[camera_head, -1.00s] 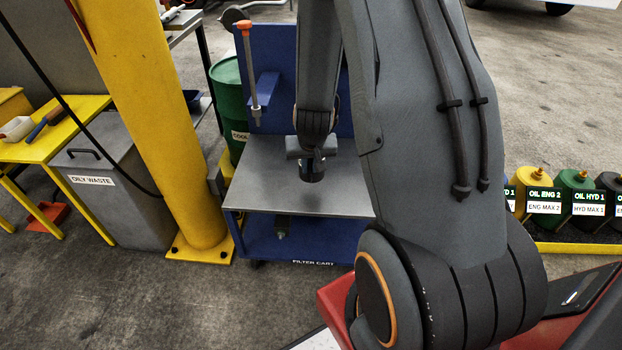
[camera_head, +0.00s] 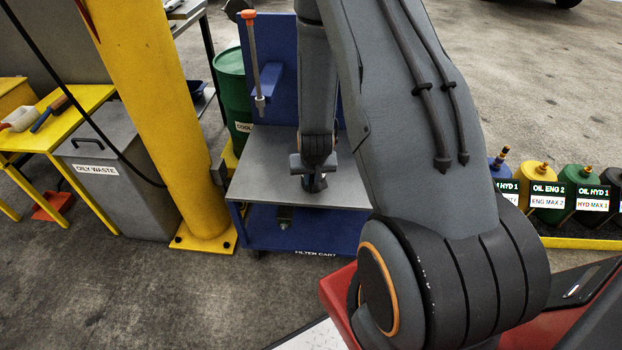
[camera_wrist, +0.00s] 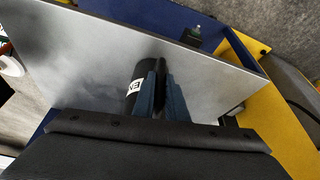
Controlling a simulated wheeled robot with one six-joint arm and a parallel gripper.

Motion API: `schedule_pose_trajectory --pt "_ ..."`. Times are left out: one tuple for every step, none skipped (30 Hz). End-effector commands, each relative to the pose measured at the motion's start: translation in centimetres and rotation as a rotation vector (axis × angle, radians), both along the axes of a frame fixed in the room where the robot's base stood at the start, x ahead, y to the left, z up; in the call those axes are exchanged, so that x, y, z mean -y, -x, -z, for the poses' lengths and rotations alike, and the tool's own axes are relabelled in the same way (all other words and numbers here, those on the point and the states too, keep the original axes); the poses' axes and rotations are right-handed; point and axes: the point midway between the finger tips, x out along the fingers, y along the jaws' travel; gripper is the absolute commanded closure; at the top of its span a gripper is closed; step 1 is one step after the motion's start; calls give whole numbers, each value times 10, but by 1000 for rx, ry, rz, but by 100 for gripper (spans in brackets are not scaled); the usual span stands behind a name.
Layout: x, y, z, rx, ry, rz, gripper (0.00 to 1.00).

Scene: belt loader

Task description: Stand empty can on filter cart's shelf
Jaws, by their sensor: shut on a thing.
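The filter cart is blue with a grey top shelf (camera_head: 262,165) in front of a blue upright panel. My gripper (camera_head: 314,184) is over the middle-right of this shelf, pointing down. In the wrist view its blue fingers (camera_wrist: 158,82) are shut on a dark can (camera_wrist: 133,88) with a white label, partly hidden by the fingers. The grey shelf (camera_wrist: 85,65) fills the view behind the can. The can is at or just above the shelf; I cannot tell whether it touches. In the head view the can is mostly hidden by my gripper.
A yellow post (camera_head: 160,120) stands left of the cart, with a green drum (camera_head: 230,90) behind. An orange-topped rod (camera_head: 254,60) rises by the cart's panel. Oil containers (camera_head: 545,185) stand at right. The shelf's visible left part is bare.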

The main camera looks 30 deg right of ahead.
Motion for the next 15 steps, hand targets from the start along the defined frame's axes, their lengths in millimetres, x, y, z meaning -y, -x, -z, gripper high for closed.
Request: schedule_pose_trajectory --pt "0 0 0 0 0 0 100" --pt "0 0 1 0 0 0 100" --pt "0 0 2 0 0 0 100" --pt "0 0 3 0 0 0 100" --pt "0 0 3 0 0 0 85" --pt "0 0 2 0 0 0 78" --pt "0 0 2 0 0 0 73" --pt "0 0 2 0 0 0 69" --pt "0 0 2 0 0 0 69" --pt "0 0 2 0 0 0 69" --pt "0 0 2 0 0 0 69" --pt "0 0 2 0 0 0 69" --pt "0 0 2 0 0 0 69" --pt "0 0 2 0 0 0 69" --pt "0 0 2 0 0 0 69"
